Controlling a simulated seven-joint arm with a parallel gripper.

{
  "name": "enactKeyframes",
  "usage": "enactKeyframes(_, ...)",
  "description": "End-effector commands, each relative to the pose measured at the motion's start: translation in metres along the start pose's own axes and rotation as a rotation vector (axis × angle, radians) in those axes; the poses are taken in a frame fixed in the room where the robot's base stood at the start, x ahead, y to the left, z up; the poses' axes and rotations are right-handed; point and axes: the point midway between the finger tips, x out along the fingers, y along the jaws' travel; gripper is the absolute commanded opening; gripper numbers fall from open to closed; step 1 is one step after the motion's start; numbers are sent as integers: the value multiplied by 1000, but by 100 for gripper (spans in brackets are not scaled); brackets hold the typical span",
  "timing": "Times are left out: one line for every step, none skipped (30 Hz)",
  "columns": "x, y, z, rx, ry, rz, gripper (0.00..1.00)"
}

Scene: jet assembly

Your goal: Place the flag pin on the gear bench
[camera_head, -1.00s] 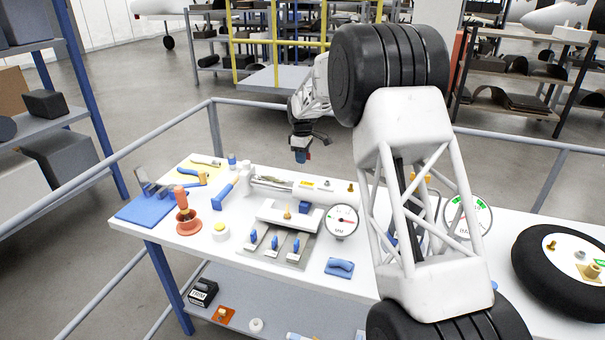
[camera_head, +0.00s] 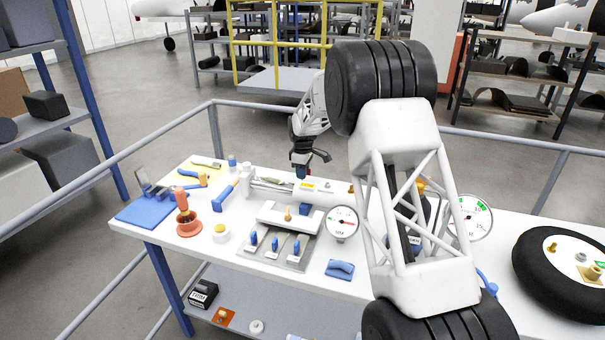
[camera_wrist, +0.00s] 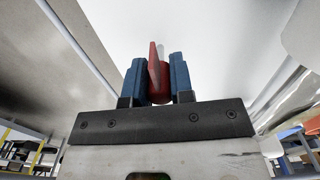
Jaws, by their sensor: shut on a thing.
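My gripper (camera_head: 301,176) is over the far side of the white gear bench (camera_head: 193,247), just above a white and metal strut (camera_head: 270,184) lying there. In the wrist view its two blue fingers (camera_wrist: 160,78) are shut on the flag pin (camera_wrist: 159,83). The pin shows as a red flat flag with a round red part, and a pale shaft beyond it. In the head view the pin is too small and hidden to make out. I cannot tell whether it touches the strut or bench.
A grey fixture with blue-handled pins (camera_head: 274,243), a round dial (camera_head: 342,222), a red-orange cup (camera_head: 188,224) and a blue mat (camera_head: 150,207) crowd the bench. A black wheel (camera_head: 560,262) lies at right. Railings (camera_head: 160,130) surround the bench. My arm covers part of it.

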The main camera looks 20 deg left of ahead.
Motion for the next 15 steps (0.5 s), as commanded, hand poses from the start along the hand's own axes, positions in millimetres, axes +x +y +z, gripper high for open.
enactKeyframes(2,0,0,0,0,0,0)
enactKeyframes(3,0,0,0,0,0,0)
enactKeyframes(4,0,0,0,1,1,0)
enactKeyframes(4,0,0,0,1,1,0)
enactKeyframes(4,0,0,0,1,1,0)
enactKeyframes(4,0,0,0,1,1,0)
enactKeyframes(4,0,0,0,1,1,0)
enactKeyframes(4,0,0,0,1,1,0)
enactKeyframes(4,0,0,0,1,1,0)
enactKeyframes(4,0,0,0,1,1,0)
enactKeyframes(4,0,0,0,1,1,0)
enactKeyframes(5,0,0,0,0,1,0)
enactKeyframes(5,0,0,0,0,0,0)
enactKeyframes(6,0,0,0,0,0,0)
enactKeyframes(7,0,0,0,0,0,0)
